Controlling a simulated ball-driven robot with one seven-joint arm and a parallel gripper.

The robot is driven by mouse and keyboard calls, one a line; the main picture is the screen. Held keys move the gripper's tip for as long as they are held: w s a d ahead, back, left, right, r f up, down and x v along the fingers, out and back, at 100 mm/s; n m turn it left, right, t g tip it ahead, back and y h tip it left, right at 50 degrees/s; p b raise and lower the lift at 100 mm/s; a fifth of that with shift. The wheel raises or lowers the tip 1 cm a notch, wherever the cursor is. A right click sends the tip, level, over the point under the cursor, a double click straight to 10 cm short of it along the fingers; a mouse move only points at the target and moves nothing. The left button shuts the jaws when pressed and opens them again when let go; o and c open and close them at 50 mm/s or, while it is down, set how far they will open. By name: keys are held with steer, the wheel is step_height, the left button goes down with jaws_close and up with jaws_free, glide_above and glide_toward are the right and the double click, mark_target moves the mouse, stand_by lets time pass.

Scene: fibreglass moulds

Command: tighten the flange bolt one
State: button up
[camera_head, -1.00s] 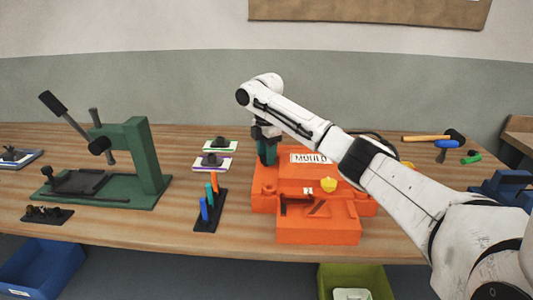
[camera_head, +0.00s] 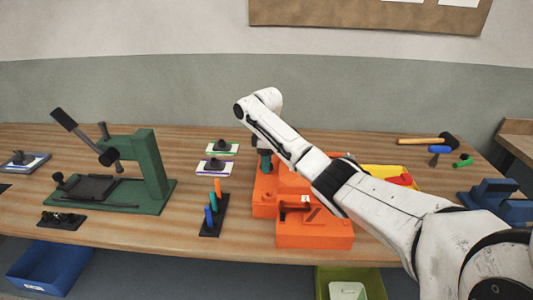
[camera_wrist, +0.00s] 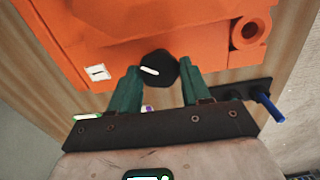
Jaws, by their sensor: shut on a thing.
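The orange mould (camera_head: 315,232) stands on the bench right of centre in the head view, partly covered by my arm. In the wrist view the mould (camera_wrist: 205,22) fills the top. A dark, many-sided bolt head (camera_wrist: 158,70) with a white mark sits at the mould's edge, between the two green fingers of my gripper (camera_wrist: 160,78). The fingers are shut on its sides. In the head view my gripper (camera_head: 265,160) is at the mould's back left corner. The bolt cannot be made out there, and its shank is hidden.
A rack with coloured handles (camera_head: 213,211) stands just left of the mould. A green press (camera_head: 150,170) is further left. Two small trays (camera_head: 214,167) lie behind the rack. A hammer (camera_head: 425,141) and a yellow bin (camera_head: 385,171) are at right. Bare bench lies between press and rack.

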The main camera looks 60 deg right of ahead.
steer(key=m+p, duration=0.4)
steer(key=m, duration=0.2)
steer(key=shift+r, duration=0.15)
steer(key=m+p, duration=0.1)
steer(key=m, duration=0.3)
steer(key=m+p, duration=0.1)
steer(key=m, duration=0.2)
steer(key=shift+m, duration=0.3)
steer(key=m, duration=0.3)
steer(key=shift+m, duration=0.3)
steer(key=m, duration=0.3)
steer(key=shift+m, duration=0.3)
steer(key=m, duration=0.3)
steer(key=shift+m, duration=0.4)
steer(key=m, duration=0.3)
steer(key=shift+m+b, duration=0.3)
steer(key=shift+b, duration=0.05)
steer(key=m+b, duration=0.1)
steer(key=m, duration=0.3)
steer(key=shift+m, duration=0.3)
steer(key=m+b, duration=0.1)
steer(key=m, duration=0.2)
steer(key=shift+m, duration=0.3)
steer(key=m+b, duration=0.1)
steer(key=m, duration=0.3)
steer(key=shift+m+b, duration=0.7)
steer(key=shift+m, duration=1.4)
